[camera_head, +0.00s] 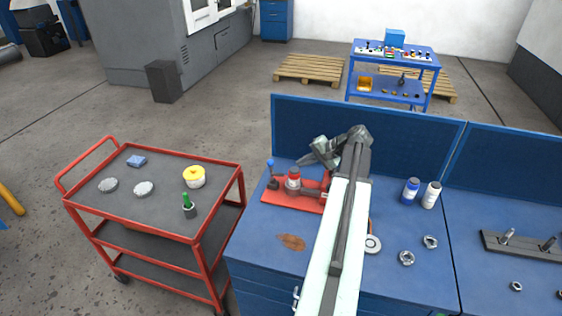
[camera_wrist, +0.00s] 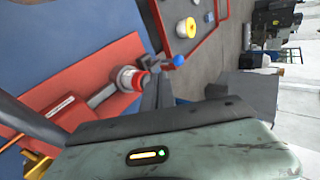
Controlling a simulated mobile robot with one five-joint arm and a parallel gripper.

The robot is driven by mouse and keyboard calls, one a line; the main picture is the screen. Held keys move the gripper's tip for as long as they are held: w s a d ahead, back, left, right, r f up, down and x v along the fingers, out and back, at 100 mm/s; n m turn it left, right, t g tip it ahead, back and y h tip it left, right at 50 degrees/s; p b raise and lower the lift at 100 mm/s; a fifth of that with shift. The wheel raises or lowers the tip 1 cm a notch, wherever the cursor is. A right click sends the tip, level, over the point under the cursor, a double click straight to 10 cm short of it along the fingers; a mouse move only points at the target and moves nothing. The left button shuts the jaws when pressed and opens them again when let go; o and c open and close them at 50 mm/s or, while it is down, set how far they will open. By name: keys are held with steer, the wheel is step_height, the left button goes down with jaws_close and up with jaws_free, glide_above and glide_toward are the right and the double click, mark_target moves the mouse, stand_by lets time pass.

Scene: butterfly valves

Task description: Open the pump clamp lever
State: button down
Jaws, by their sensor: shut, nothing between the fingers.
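The pump (camera_head: 293,181), red and pale grey, sits on a red base plate (camera_head: 294,201) on the blue workbench. It also shows in the wrist view (camera_wrist: 127,79). The clamp lever has a blue ball knob (camera_head: 270,163) and stands roughly upright at the left end of the plate. In the wrist view the blue knob (camera_wrist: 178,61) is just beyond my fingers. My gripper (camera_head: 303,161) is shut and empty, above the pump and right of the blue knob. In the wrist view my fingertips (camera_wrist: 158,77) are close to the pump and knob; I cannot tell whether they touch.
A red cart (camera_head: 150,215) with a yellow-topped container (camera_head: 194,177) and a green-topped item stands left. On the bench are a brown leaf-like patch (camera_head: 291,242), metal rings (camera_head: 406,258) and two bottles (camera_head: 411,191). A low blue panel (camera_head: 360,130) closes the bench's back.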

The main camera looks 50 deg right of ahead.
steer(key=s+d, duration=0.1)
steer(key=d, duration=0.1)
steer(key=b, duration=0.7)
glide_toward(271, 170)
steer(key=f, duration=0.3)
steer(key=shift+s+d, duration=0.15)
steer(key=shift+d, duration=0.1)
steer(key=w, duration=0.2)
steer(key=w+a+r+p, duration=0.1)
steer(key=w, duration=0.1)
steer(key=shift+a, duration=0.1)
